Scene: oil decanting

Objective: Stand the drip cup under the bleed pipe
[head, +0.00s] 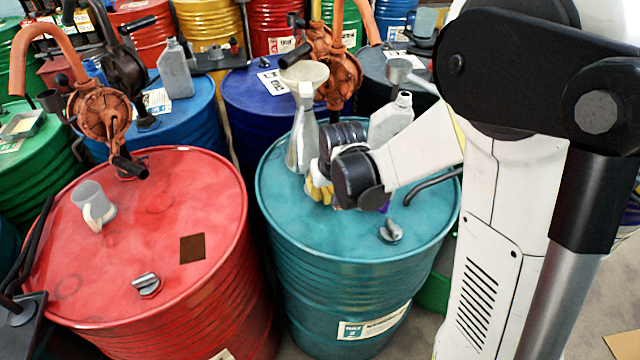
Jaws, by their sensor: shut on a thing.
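My gripper (320,187) is low over the teal drum (300,235), beside a grey flask (303,140) with a wide funnel top. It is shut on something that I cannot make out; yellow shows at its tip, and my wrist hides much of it. Whether it touches the flask is unclear. A pale cup with a handle (93,205) stands upright on the red drum (150,225), apart from my gripper. I cannot tell if this is the drip cup. A dark bent pipe (430,186) at the teal drum's right edge may be the bleed pipe.
A grey jug (390,120) stands behind my wrist. Orange hand pumps (100,110) rise over the drums on the left and at the back (340,75). A grey bung (391,231) sits near the teal drum's front.

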